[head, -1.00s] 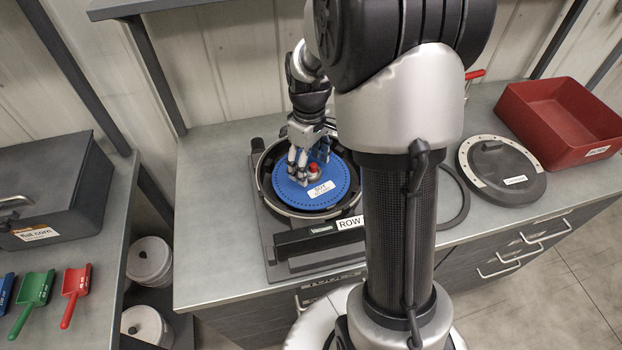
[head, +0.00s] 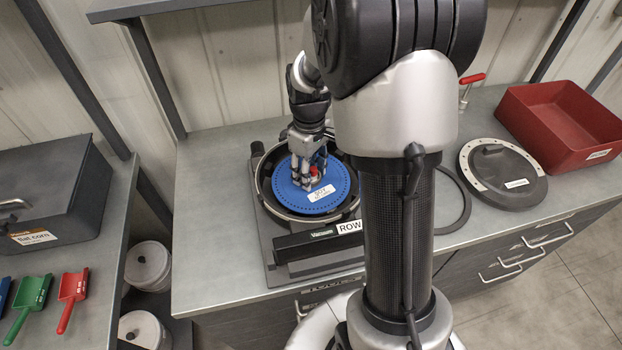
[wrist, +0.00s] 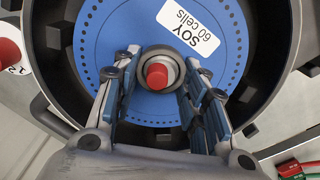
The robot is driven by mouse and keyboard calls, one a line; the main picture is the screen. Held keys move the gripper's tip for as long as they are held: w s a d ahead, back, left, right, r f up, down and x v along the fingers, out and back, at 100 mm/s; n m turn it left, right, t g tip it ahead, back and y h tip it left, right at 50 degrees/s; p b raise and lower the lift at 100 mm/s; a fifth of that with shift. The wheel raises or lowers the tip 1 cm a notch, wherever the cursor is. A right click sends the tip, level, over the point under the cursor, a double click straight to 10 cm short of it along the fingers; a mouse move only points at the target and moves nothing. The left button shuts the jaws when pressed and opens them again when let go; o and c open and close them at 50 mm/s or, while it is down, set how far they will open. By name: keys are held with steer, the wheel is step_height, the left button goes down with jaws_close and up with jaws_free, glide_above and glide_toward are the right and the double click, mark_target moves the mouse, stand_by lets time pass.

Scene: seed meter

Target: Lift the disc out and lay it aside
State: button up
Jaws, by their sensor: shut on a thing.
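The blue disc (head: 340,181) lies in the round dark housing (head: 265,196) of the seed meter on the bench. In the wrist view the disc (wrist: 105,30) bears a white label reading "SOY 60 cells". A red-tipped hub (wrist: 157,76) stands at its centre. My gripper (head: 311,180) reaches down over the disc. In the wrist view its fingers (wrist: 160,65) are closed in on both sides of the hub. Whether the disc is raised at all from its seat cannot be told.
A dark round lid (head: 508,180) and a red bin (head: 565,125) stand to the right on the bench. A thin dark ring (head: 466,205) lies beside the lid. Bench left of the meter (head: 215,220) is bare. A grey box (head: 50,200) and scoops (head: 72,290) are on the left counter.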

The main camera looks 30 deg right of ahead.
steer(key=shift+c, duration=0.3)
step_height(320, 180, up, 20)
steer(key=p, duration=0.6)
